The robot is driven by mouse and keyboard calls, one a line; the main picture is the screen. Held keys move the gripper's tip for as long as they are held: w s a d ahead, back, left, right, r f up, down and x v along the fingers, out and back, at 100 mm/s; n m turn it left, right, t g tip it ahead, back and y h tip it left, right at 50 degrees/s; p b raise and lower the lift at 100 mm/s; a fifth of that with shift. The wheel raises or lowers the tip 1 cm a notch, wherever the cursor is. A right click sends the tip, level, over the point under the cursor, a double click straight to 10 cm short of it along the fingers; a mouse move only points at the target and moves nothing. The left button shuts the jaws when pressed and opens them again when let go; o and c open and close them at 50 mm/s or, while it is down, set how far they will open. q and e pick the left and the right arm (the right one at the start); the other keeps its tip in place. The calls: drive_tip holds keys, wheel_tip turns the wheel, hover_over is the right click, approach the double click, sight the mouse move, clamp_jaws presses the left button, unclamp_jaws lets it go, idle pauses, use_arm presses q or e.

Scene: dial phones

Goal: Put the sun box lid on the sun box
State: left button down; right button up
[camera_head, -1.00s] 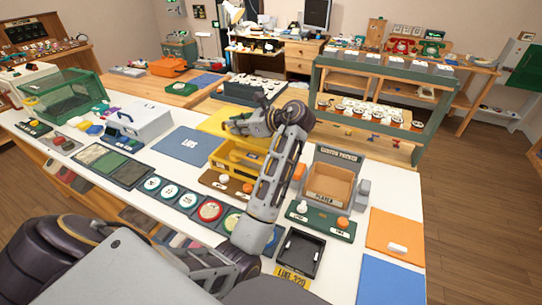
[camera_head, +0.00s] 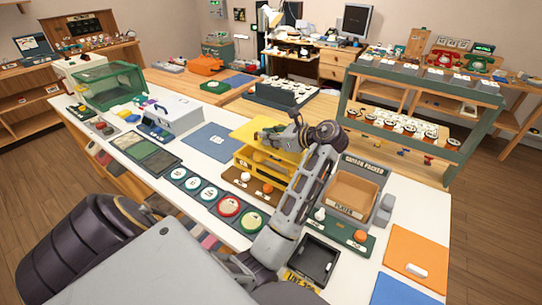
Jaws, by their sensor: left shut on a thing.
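The sun box appears to be the yellow open-fronted box (camera_head: 244,166) on the white table, near the middle of the view. A flat yellow panel, which looks like its lid (camera_head: 246,131), is at the box's upper rear edge. My left gripper (camera_head: 280,133) is above the box and shut on the yellow lid. The fingers and my arm hide the lid's right part and the box's right side. I cannot tell whether the lid touches the box rim. My right gripper is not in view.
A wooden carton box (camera_head: 352,193) stands right of my left arm. A black tray (camera_head: 318,260) lies in front of it. Round dials (camera_head: 228,207) and a blue mat (camera_head: 208,138) lie left of the box. A green shelf (camera_head: 455,150) stands behind.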

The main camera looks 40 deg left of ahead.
use_arm(q)
drive_tip(key=shift+f, duration=1.75)
wheel_tip(320, 180, down, 3)
drive_tip(key=shift+b, duration=0.5)
drive_tip(key=shift+f, duration=0.55)
drive_tip(key=c, duration=1.5)
unclamp_jaws()
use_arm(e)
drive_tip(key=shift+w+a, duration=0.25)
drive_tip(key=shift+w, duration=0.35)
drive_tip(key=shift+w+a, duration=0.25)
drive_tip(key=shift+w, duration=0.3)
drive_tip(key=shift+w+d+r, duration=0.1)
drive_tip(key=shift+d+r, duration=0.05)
